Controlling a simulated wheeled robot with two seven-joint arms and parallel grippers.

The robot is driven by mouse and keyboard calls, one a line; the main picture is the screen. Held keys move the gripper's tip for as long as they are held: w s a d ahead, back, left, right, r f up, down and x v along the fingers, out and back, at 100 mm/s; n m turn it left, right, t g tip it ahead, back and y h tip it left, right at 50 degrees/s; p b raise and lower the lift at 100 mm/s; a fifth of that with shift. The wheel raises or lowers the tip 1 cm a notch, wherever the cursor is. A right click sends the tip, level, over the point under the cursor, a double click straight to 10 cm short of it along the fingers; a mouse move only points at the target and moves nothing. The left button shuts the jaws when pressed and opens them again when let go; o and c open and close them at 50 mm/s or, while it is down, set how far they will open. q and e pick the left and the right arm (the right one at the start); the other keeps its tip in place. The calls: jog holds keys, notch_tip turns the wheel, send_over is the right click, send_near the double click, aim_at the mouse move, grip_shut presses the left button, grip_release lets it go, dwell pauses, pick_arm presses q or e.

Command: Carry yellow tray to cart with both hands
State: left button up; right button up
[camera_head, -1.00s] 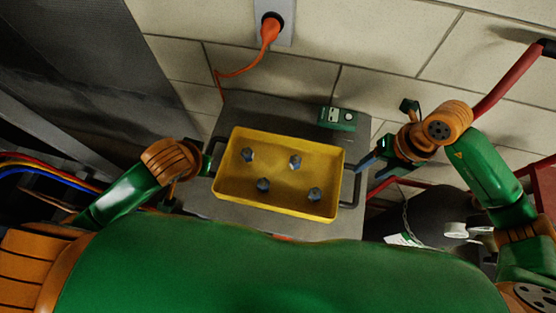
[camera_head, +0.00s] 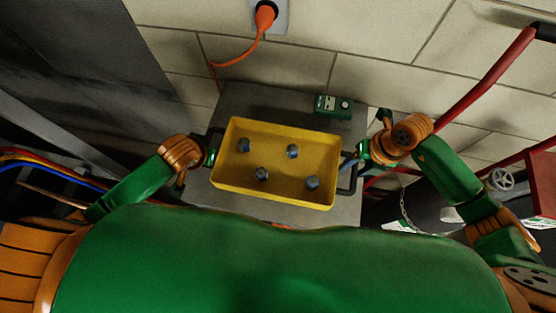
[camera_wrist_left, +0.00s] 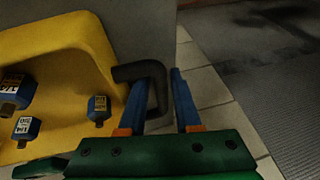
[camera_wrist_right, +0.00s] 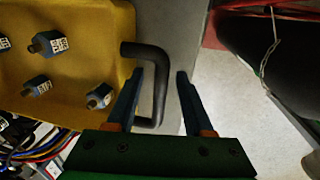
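The yellow tray (camera_head: 232,181) rests on a grey stand and holds several blue bolt-like parts (camera_head: 292,151). It has a black handle at each end. My left gripper (camera_head: 209,156) is at the tray's left end. In the left wrist view its blue fingers (camera_wrist_left: 156,80) are apart, with the left handle (camera_wrist_left: 157,92) between them. My right gripper (camera_head: 351,161) is at the right end. In the right wrist view its fingers (camera_wrist_right: 160,75) are apart on either side of the right handle (camera_wrist_right: 158,92). I cannot make out a cart for certain.
The grey stand (camera_head: 240,98) has a small green device (camera_head: 334,106) at its back right. An orange plug and cable (camera_head: 264,18) hang on the block wall behind. Red pipe (camera_head: 490,80) runs at the right. Coloured cables (camera_head: 50,165) lie at the left.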

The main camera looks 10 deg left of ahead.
pick_arm(q)
jog(key=c, duration=0.3)
pick_arm(e)
jog(key=c, duration=0.3)
pick_arm(q)
grip_shut()
pick_arm(e)
grip_shut()
jog(key=shift+r, duration=0.1)
